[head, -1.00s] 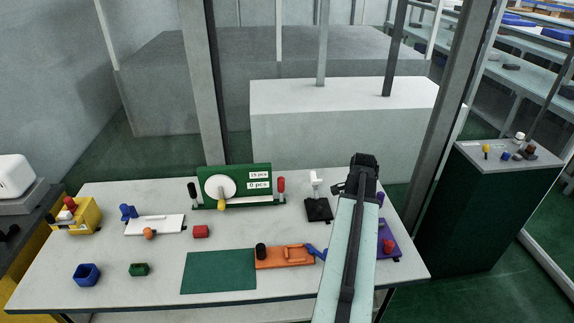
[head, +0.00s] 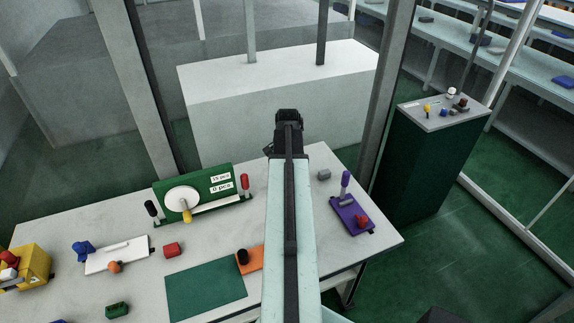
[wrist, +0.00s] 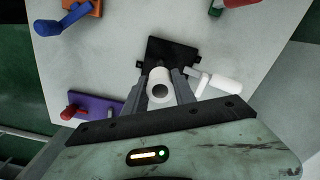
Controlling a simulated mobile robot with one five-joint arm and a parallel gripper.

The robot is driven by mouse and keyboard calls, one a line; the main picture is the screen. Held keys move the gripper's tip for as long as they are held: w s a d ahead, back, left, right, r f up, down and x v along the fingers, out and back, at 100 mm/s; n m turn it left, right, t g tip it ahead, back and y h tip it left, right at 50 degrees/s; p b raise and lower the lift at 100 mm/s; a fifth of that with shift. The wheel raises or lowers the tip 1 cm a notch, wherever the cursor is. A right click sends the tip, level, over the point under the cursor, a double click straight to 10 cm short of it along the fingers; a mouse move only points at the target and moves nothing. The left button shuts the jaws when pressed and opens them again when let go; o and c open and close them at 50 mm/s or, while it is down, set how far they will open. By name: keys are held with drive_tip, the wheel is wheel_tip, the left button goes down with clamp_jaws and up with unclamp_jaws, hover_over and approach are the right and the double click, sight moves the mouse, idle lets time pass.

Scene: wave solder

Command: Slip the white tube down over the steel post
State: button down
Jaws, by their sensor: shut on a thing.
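My gripper (head: 287,118) is at the far end of my raised arm, beyond the back part of the table in the head view. In the wrist view my gripper (wrist: 164,88) is shut on the white tube (wrist: 159,83), seen end-on with its dark bore facing the camera. Behind the tube is a black base plate (wrist: 172,51) on the table. A white handle-like part (wrist: 222,84) stands out beside it on the right. I cannot make out the steel post; the tube and fingers cover part of the plate. My arm hides this plate in the head view.
A purple board (head: 350,215) with a red knob is right of my arm, near a small grey block (head: 323,174). A green panel (head: 205,188) with a white disc stands left. An orange board (wrist: 85,7) with a blue lever (wrist: 62,22) lies nearby.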

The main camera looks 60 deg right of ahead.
drive_tip(key=shift+d+r, duration=0.15)
drive_tip(key=shift+r, duration=0.4)
wheel_tip(320, 180, down, 5)
drive_tip(key=b, duration=0.5)
drive_tip(key=shift+s, duration=0.1)
